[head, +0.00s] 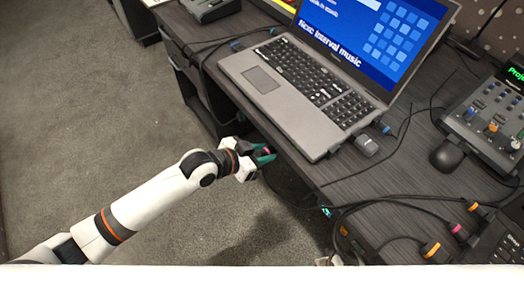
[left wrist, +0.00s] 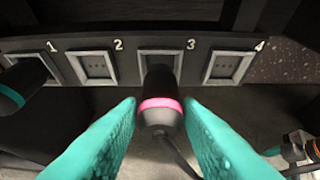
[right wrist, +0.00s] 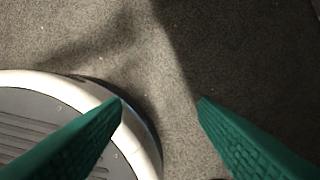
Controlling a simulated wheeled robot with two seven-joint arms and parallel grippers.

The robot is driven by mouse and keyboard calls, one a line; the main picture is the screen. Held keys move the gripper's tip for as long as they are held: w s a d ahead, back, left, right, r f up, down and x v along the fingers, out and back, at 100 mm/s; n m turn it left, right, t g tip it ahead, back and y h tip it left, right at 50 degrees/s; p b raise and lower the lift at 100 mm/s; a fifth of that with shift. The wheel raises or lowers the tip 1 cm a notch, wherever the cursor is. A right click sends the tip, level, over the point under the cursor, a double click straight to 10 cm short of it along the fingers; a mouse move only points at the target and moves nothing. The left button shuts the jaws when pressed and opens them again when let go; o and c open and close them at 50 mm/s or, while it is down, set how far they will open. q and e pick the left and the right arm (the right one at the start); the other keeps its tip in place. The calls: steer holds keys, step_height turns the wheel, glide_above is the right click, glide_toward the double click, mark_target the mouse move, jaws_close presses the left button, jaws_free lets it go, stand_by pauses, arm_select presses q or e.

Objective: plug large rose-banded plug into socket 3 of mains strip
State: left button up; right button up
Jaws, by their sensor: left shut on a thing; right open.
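The black plug with the rose band (left wrist: 160,106) is between the green fingers of my left gripper (left wrist: 162,118), which is shut on it. Its front end points at socket 3 (left wrist: 184,66) of the mains strip (left wrist: 128,62) and covers most of it; I cannot tell how deep it sits. Its cable trails down to the right. Sockets 2 (left wrist: 96,65) and 4 (left wrist: 226,66) are empty. My right gripper (right wrist: 160,104) is open and empty above the carpet.
A black plug with a teal band (left wrist: 14,92) is at socket 1. On the desk are a laptop (head: 300,85), a mouse (head: 446,156), a mixer (head: 490,115) and cables with orange- and pink-banded plugs (head: 457,229). Carpet (head: 90,120) left of the desk is clear.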

steer(key=shift+s+a+f, duration=0.1)
steer(key=shift+s+f, duration=0.05)
steer(key=shift+s, duration=0.2)
arm_select(q)
steer(key=shift+w+d, duration=0.1)
steer(key=shift+w+d, duration=0.1)
steer(key=shift+d, duration=0.1)
arm_select(e)
steer(key=shift+s+f, duration=0.45)
steer(key=shift+f, duration=0.1)
arm_select(q)
steer(key=shift+w+d, duration=0.1)
arm_select(e)
steer(key=shift+w, duration=0.2)
arm_select(q)
steer(key=shift+w+d, duration=0.1)
steer(key=shift+d, duration=0.1)
steer(key=shift+w+d+p, duration=0.1)
steer(key=shift+d+p, duration=0.05)
steer(key=shift+p, duration=0.15)
arm_select(e)
steer(key=shift+s+f, duration=0.35)
steer(key=shift+s, duration=0.05)
